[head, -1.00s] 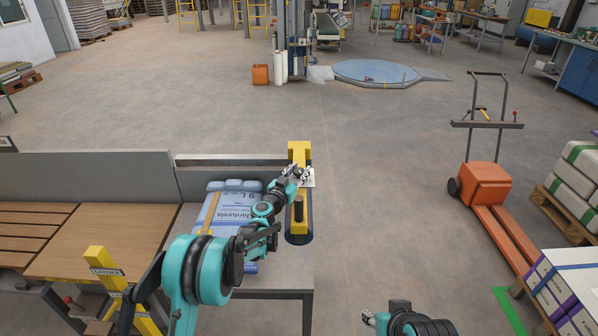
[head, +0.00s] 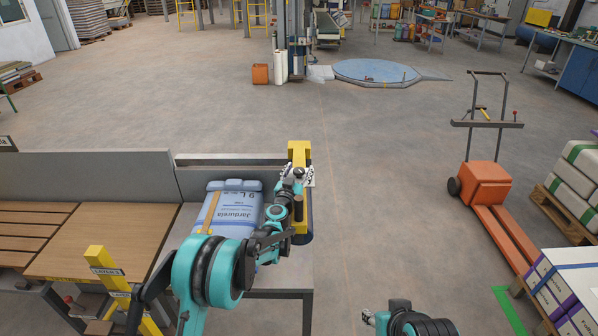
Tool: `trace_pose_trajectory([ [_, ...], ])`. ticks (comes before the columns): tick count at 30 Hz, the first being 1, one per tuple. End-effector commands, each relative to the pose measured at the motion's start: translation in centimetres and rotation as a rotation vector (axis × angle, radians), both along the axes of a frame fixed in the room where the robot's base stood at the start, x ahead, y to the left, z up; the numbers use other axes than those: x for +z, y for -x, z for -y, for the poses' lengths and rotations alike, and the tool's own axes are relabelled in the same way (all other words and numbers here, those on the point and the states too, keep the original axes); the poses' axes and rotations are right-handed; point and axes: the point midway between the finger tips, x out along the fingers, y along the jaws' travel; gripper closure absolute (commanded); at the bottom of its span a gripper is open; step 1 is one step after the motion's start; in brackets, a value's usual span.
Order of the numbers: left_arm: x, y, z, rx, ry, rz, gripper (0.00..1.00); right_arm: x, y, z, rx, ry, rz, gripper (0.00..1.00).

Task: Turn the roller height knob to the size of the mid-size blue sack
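My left gripper (head: 296,174) is at the yellow roller frame (head: 299,150) at the right end of the table. It is over the place of a white plate beside the frame. The knob itself is hidden behind the gripper, and I cannot tell whether the fingers touch it. The fingers look spread, but whether they close on anything is too small to tell. A blue and white sack (head: 225,212) lies flat on the table, partly covered by my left arm. My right gripper (head: 368,316) is low at the bottom edge, away from the table, with its fingers apart and empty.
A grey table (head: 240,280) with a low back wall carries the sack. A wooden slatted surface (head: 110,235) and a yellow layer post (head: 105,265) stand at the left. An orange pallet truck (head: 486,185) and stacked sacks (head: 572,190) are at the right. Floor between is clear.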

Motion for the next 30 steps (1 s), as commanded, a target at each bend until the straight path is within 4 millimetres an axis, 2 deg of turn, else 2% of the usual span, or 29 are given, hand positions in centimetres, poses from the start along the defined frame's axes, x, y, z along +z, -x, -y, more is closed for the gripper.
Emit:
trace_pose_trajectory([
  [8,0.1,0.0,0.0,0.000,0.000,0.000,0.42,0.0,0.0,0.0,0.000,0.000,0.000,0.60],
  [11,0.8,0.0,0.0,0.000,0.000,0.000,0.42,0.0,0.0,0.0,0.000,0.000,0.000,0.60],
  [22,7.7,0.0,0.0,0.000,0.000,0.000,0.42,0.0,0.0,0.0,0.000,0.000,0.000,0.60],
  [27,9.6,0.0,0.0,0.000,0.000,0.000,0.42,0.0,0.0,0.0,0.000,0.000,0.000,0.60],
  [30,9.9,0.0,0.0,0.000,0.000,0.000,0.42,0.0,0.0,0.0,0.000,0.000,0.000,0.60],
])
